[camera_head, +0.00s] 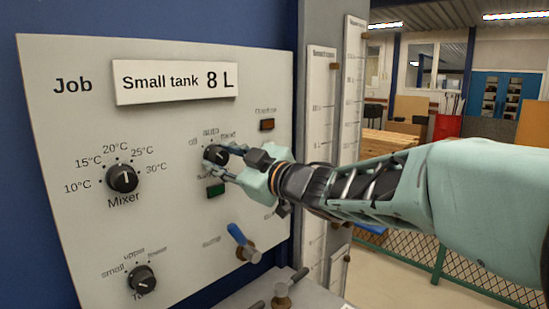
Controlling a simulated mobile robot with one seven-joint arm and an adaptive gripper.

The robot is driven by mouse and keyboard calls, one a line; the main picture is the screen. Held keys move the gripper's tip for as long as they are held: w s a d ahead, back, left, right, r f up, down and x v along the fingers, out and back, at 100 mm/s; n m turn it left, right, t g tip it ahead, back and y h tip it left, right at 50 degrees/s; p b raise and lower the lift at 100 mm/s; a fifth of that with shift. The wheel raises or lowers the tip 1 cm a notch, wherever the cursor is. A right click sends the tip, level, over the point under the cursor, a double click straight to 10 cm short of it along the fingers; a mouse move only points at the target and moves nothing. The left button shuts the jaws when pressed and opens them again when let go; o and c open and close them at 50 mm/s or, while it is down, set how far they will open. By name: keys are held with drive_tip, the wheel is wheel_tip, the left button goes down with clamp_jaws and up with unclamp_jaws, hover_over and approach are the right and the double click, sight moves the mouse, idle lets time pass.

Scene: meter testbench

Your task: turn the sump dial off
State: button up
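The panel has a black dial (213,154) with the labels off, auto and a third word around its top. Its name below is mostly hidden by my gripper; its first letters look like "su". My gripper (222,161) reaches in from the right, with one finger at the dial's upper right and the other below it. The fingertips are at the dial. I cannot tell whether they press on it or stand just clear. The dial's pointer is too small and covered to read.
A green button (216,191) sits just below the fingers, and a red-brown indicator (267,125) to the upper right. A blue lever (238,238) sticks out lower down. The Mixer dial (122,179) and another black dial (142,279) are on the left. Tall gauges (320,120) stand right.

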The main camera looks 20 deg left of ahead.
drive_tip(key=o, duration=0.3)
